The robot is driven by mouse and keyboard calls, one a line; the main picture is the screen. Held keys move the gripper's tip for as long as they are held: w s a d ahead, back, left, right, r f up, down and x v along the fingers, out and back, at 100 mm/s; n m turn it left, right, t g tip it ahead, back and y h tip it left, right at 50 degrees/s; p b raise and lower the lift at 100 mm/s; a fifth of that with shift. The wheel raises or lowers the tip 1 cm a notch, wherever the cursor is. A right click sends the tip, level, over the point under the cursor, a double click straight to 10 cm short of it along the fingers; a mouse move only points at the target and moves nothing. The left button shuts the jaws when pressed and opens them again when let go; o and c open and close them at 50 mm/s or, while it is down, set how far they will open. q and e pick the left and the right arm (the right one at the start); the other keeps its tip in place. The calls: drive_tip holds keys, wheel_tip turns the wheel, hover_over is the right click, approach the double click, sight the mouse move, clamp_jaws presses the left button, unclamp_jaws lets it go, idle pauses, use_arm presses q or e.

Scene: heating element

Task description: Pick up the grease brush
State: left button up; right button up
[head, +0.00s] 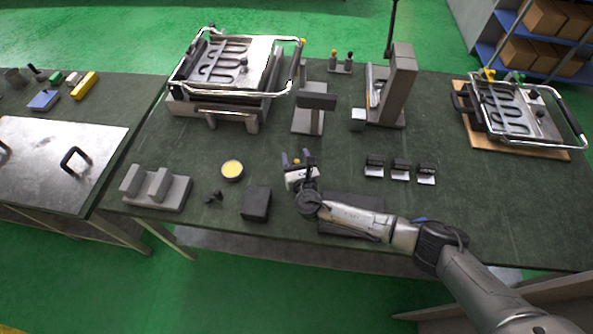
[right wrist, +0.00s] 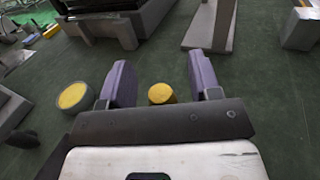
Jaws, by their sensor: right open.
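My right gripper (head: 296,156) is open over the dark green table top, its two purple fingers spread apart. In the right wrist view, a small round yellow-topped piece (right wrist: 161,94) shows between the fingers (right wrist: 158,75), with a gap on both sides. It also shows as a small yellow spot (head: 296,161) in the head view. It may be the end of the grease brush, but its lower part is hidden and I cannot be sure. A round grey tin with yellow contents (head: 232,169) stands to the left of the gripper and also shows in the right wrist view (right wrist: 73,96).
A dark block (head: 256,203) and a grey stepped block (head: 157,188) lie to the left. Three small dark-and-light blocks (head: 399,169) sit to the right. A grey upright fixture (head: 398,85) and a chrome-framed heating plate unit (head: 228,65) stand behind. Open table lies around the gripper.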

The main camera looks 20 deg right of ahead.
drive_tip(key=shift+w, duration=0.25)
drive_tip(key=c, duration=1)
